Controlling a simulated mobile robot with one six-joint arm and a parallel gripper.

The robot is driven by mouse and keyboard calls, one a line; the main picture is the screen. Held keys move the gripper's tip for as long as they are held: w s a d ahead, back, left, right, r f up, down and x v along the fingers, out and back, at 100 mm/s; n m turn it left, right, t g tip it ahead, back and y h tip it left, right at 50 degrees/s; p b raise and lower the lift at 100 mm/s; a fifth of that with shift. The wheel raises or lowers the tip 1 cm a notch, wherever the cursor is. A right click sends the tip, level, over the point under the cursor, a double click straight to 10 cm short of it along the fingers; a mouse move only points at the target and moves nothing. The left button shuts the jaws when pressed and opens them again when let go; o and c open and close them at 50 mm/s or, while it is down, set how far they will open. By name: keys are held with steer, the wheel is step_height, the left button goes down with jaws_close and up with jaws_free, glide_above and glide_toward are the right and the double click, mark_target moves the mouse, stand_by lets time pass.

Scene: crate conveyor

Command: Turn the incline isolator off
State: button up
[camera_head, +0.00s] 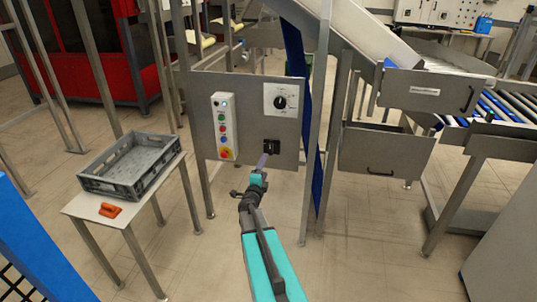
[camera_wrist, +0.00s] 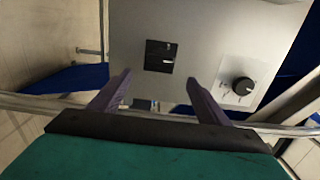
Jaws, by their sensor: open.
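A grey upright panel (camera_head: 245,115) beside the incline carries the controls. A black square switch (camera_head: 271,146) is low on its right side; it also shows in the wrist view (camera_wrist: 160,56) with a small light mark on its face. Above it is a white plate with a black rotary knob (camera_head: 280,99), seen at the right of the wrist view (camera_wrist: 243,87). No label on either is readable, so I cannot tell which is named the isolator. My gripper (camera_head: 263,161) is open and empty, just below and in front of the black switch, apparently not touching it.
A push-button box (camera_head: 224,126) with a red button is on the panel's left. A grey crate (camera_head: 130,163) and an orange object (camera_head: 110,210) lie on a small table at left. A metal post (camera_head: 318,130) stands right of the panel. Floor in front is clear.

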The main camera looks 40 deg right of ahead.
mark_target(271, 151)
steer(key=shift+p+x, duration=0.95)
steer(key=shift+x, duration=5.7)
